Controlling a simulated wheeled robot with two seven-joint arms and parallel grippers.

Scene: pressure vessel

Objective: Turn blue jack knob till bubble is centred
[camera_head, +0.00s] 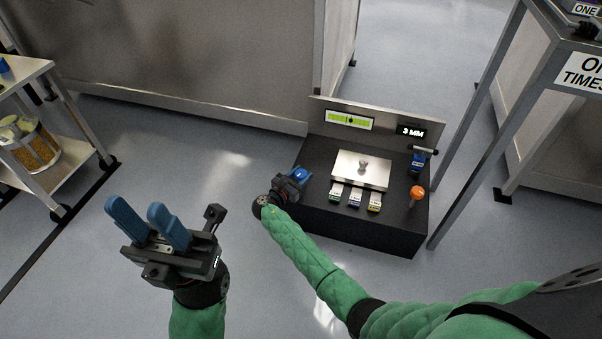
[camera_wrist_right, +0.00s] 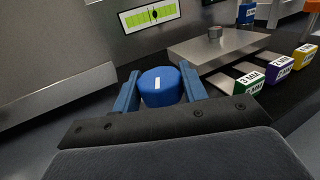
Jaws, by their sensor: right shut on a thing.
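The blue jack knob (camera_wrist_right: 161,88) has a white mark on top and sits between the blue fingers of my right gripper (camera_wrist_right: 161,92) in the wrist view. The knob also shows in the head view (camera_head: 299,174) at the left of the black bench, with my right gripper (camera_head: 292,182) shut on it. The yellow-green level vial (camera_head: 349,120) is on the back panel; a dark bubble shows near its middle. The vial is also in the wrist view (camera_wrist_right: 150,16). My left gripper (camera_head: 146,222) is open and empty, over the floor at the lower left.
The black bench (camera_head: 340,226) carries a metal plate (camera_head: 361,170), several labelled shim blocks (camera_head: 355,199), an orange-topped lever (camera_head: 416,193) and a display reading 3 MM (camera_head: 411,131). A metal frame stands to the right. A shelf (camera_head: 70,150) stands at the left. The floor between is clear.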

